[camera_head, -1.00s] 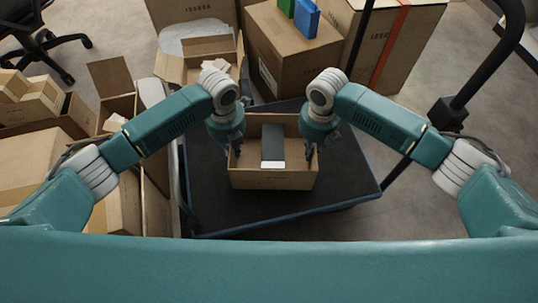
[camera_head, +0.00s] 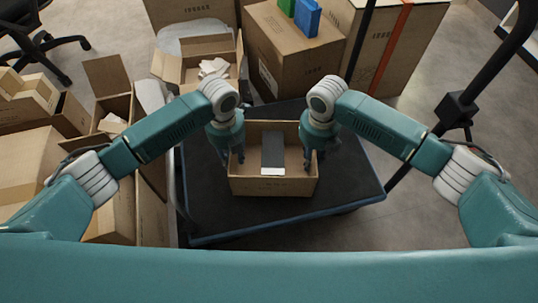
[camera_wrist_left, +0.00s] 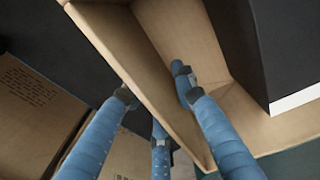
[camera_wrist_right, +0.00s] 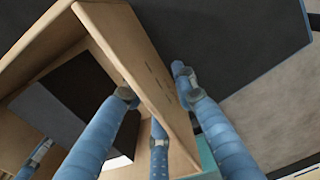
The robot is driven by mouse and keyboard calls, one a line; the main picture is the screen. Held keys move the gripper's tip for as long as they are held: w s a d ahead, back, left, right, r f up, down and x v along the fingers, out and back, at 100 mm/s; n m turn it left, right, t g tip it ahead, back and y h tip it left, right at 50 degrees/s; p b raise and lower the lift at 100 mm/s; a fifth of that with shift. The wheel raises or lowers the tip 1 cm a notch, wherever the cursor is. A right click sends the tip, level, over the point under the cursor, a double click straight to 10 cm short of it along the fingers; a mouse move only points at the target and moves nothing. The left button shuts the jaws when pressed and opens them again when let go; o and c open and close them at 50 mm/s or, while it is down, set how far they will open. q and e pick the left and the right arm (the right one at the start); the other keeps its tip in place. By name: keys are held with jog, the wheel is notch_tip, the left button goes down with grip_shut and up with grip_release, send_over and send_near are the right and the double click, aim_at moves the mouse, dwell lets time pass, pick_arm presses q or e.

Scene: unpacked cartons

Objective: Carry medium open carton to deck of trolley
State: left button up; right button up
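The medium open carton (camera_head: 275,185) is upright on the black deck of the trolley (camera_head: 345,185), with a dark box with a white end (camera_head: 272,152) inside it. My left gripper (camera_head: 231,158) straddles the carton's left wall. In the left wrist view one finger is inside the carton and the others are outside the wall (camera_wrist_left: 135,70), spread with gaps. My right gripper (camera_head: 315,160) straddles the right wall (camera_wrist_right: 145,70) the same way, its fingers spread. Both grippers look open. The carton's underside is hidden.
Other cartons stand to the left (camera_head: 112,85) and behind (camera_head: 285,50), one with blue and green items (camera_head: 306,18) on top. The trolley's black handle (camera_head: 470,95) rises at the right. Bare deck lies in front of the carton.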

jog(key=shift+r, duration=0.1)
pick_arm(q)
notch_tip(320, 180, up, 12)
jog(key=shift+f, duration=0.15)
pick_arm(e)
notch_tip(320, 180, up, 12)
dwell(0.4)
dwell(0.5)
